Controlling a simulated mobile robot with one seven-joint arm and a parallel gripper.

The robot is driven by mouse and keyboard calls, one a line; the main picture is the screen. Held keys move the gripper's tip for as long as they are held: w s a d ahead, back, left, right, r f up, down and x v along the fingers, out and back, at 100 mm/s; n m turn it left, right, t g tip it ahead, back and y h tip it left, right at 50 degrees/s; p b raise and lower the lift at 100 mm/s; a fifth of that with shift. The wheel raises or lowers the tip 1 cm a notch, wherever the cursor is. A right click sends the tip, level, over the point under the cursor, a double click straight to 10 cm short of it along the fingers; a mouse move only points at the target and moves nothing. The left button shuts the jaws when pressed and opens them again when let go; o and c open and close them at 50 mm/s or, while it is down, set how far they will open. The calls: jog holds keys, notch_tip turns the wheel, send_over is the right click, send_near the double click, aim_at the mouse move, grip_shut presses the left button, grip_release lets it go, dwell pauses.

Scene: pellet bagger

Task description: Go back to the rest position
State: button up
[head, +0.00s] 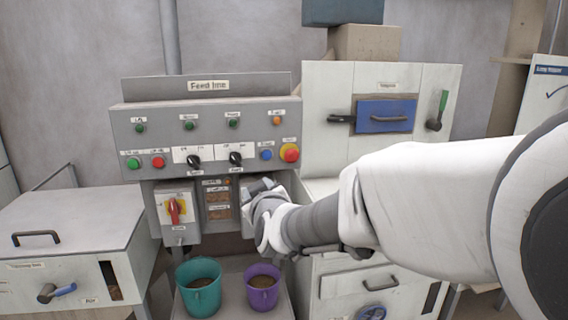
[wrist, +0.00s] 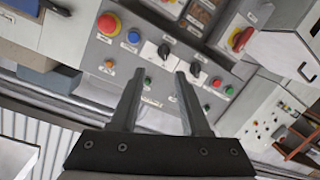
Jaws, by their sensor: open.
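My gripper (wrist: 166,95) is open and empty in the wrist view, its two dark fingers spread apart. Beyond the fingers is the grey control panel (wrist: 140,50), seen turned over, with its buttons and black switches. In the head view my white arm reaches in from the right, and its wrist end is in front of the right part of the recess below the Feed line panel (head: 205,116). The fingers cannot be made out in the head view. Whether they touch anything there cannot be told.
A teal bucket (head: 199,298) and a purple bucket (head: 262,295) with brown contents stand on a ledge below the panel. A red rotary switch (head: 174,211) is on the left. A white cabinet (head: 323,110) with a blue drawer (head: 386,116) stands right, a low white box (head: 65,226) left.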

jog(key=s+d+m+g+h+p, duration=0.2)
jog(key=s+d+m+g, duration=0.2)
jog(key=s+d, duration=0.7)
jog(key=s+d+f+m+g+h+p, duration=0.1)
jog(key=s+d+m+g+h+p, duration=0.1)
jog(key=s+d, duration=0.9)
jog(key=s+m+g+p, duration=0.1)
jog(key=s+m+g, duration=0.1)
jog(key=s, duration=0.5)
jog(key=shift+s+g, duration=0.2)
jog(key=shift+g, duration=0.7)
